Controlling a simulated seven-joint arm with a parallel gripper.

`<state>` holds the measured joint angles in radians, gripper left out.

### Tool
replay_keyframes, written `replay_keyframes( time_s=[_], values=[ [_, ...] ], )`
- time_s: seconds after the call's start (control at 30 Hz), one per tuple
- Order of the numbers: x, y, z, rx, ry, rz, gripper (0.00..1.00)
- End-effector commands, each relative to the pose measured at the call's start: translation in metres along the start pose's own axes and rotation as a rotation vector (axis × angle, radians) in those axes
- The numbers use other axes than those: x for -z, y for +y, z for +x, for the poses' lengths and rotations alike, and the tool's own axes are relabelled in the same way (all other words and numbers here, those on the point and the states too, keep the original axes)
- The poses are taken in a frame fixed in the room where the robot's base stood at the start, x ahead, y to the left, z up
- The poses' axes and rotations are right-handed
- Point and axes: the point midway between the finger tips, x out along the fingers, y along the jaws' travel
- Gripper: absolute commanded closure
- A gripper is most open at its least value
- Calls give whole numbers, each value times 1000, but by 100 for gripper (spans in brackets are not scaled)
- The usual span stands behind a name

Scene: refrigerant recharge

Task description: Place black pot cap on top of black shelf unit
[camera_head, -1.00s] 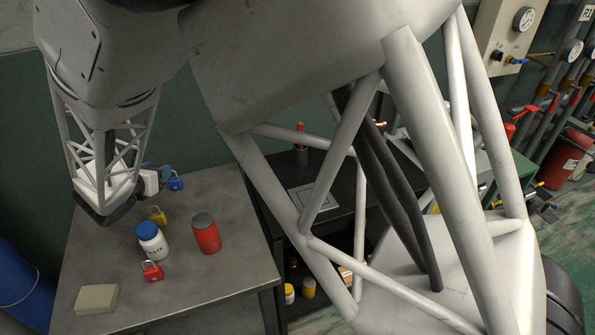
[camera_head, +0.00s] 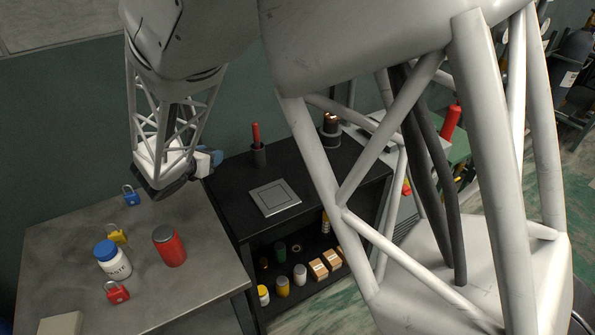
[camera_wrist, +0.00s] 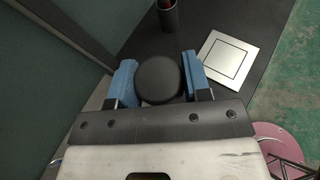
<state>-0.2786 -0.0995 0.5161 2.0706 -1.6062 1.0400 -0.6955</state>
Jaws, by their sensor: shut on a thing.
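The black pot cap (camera_wrist: 158,80) is a dark round piece between the two blue fingers of my gripper (camera_wrist: 159,84) in the wrist view. My gripper is shut on it. The black shelf unit (camera_head: 235,185) stands right of the grey table, and its flat top (camera_wrist: 200,28) also shows ahead in the wrist view. In the head view my gripper (camera_head: 212,160) is by the back left corner of the shelf unit's top. The cap cannot be made out there, and its height above the top is hard to tell.
A silver square plate (camera_head: 275,197) and a dark cup with a red-handled tool (camera_head: 258,153) stand on the shelf top. The grey table (camera_head: 60,240) holds a red can (camera_head: 170,246), a white jar (camera_head: 112,260) and several padlocks. Bare top surrounds the plate.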

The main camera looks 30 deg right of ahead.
Motion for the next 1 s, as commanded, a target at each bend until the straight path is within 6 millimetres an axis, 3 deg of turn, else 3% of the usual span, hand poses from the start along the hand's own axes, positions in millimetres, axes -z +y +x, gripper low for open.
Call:
replay_keyframes(
  time_s=[0.5,0.8,1.0],
  values=[
    [-29,-106,67,179,-5,74,79],
    [-40,-170,94,279,-7,115,79],
    [-44,-200,104,325,-8,134,79]
  ],
)
